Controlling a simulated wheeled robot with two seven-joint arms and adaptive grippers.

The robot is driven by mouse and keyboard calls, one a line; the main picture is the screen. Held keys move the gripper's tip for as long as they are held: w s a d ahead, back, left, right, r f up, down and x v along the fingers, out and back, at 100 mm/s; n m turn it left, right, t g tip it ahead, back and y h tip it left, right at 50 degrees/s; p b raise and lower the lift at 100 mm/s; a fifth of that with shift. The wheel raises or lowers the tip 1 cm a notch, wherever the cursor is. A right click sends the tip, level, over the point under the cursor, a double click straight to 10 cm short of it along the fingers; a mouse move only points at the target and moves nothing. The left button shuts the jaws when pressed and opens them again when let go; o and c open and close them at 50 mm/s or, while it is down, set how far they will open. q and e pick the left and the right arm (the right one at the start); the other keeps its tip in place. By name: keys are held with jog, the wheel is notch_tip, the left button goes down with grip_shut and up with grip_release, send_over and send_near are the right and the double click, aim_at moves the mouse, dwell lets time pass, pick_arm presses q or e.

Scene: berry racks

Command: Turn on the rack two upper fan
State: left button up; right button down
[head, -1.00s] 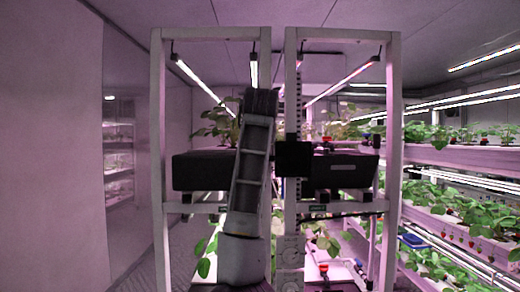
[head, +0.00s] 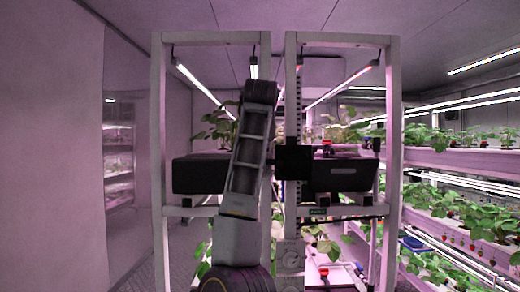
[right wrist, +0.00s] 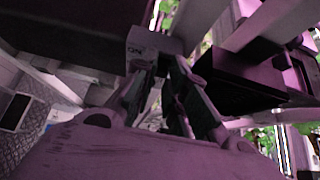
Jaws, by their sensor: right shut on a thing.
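In the right wrist view my right gripper (right wrist: 160,80) points at a small pale block (right wrist: 141,44) with dark lettering that seems to read "ON". Its two dark fingers are drawn close together just below the block, shut on a small switch part that the fingertips mostly hide. In the head view an arm of mine rises in front of the rack's left half, and its gripper is hidden. The white-framed rack (head: 393,120) stands ahead. I cannot make out a fan for certain. My left gripper is in neither view now.
Dark planter boxes (head: 338,173) with plants sit across the rack, and a small black box (head: 294,162) is at its middle post. Lit light bars (head: 342,84) hang above. Long shelves of strawberry plants (head: 460,222) line the right. A plain wall (head: 50,150) is at left.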

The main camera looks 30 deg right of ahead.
jog(key=c, duration=1.4)
grip_release()
jog(key=shift+w+f, duration=0.1)
jog(key=shift+c, duration=0.2)
jog(key=v, duration=1.2)
